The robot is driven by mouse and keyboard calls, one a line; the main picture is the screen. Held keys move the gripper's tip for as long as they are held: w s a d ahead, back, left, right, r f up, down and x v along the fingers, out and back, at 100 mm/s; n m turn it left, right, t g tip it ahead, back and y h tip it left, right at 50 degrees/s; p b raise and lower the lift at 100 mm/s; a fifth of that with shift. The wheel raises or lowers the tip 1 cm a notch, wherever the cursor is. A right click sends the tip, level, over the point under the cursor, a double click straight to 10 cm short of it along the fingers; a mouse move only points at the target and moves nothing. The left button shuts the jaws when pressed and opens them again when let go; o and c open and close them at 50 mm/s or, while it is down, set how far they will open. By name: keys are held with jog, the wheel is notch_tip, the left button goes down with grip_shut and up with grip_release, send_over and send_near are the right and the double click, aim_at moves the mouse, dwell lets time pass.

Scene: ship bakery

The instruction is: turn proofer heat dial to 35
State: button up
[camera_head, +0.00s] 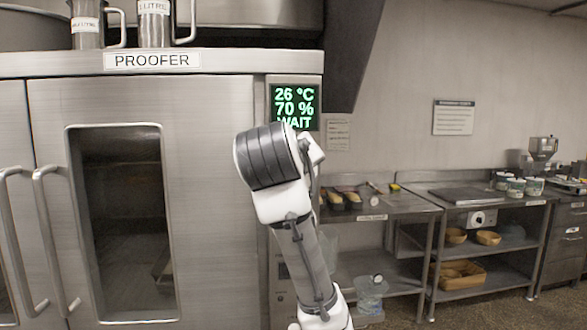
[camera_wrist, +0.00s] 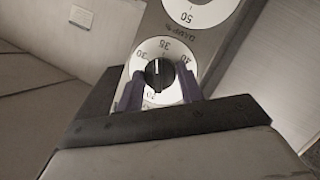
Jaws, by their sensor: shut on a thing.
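The proofer (camera_head: 200,90) is a steel cabinet with a lit green display (camera_head: 296,107) reading 26 °C, 70 % and WAIT. In the wrist view, a round white dial plate (camera_wrist: 150,46) carries numbers including 30, 35 and 40. At its centre is a black knob (camera_wrist: 153,82) with a pale pointer line directed roughly toward the top, near 35; its exact reading is unclear. My gripper (camera_wrist: 160,86) is shut on this knob, one purple finger on each side. In the head view, my arm hides the gripper and the dial.
A second white dial (camera_wrist: 195,12), marked 50, sits just above on the same panel. In the head view, steel door handles (camera_head: 45,235) stand out at left. A steel table (camera_head: 385,208) with food on it stands close at right.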

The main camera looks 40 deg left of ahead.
jog(key=shift+m+g, duration=0.3)
jog(key=shift+m, duration=0.1)
jog(key=shift+f, duration=0.1)
jog(key=o, duration=1)
jog(key=shift+d+r, duration=0.1)
jog(key=shift+r, duration=0.1)
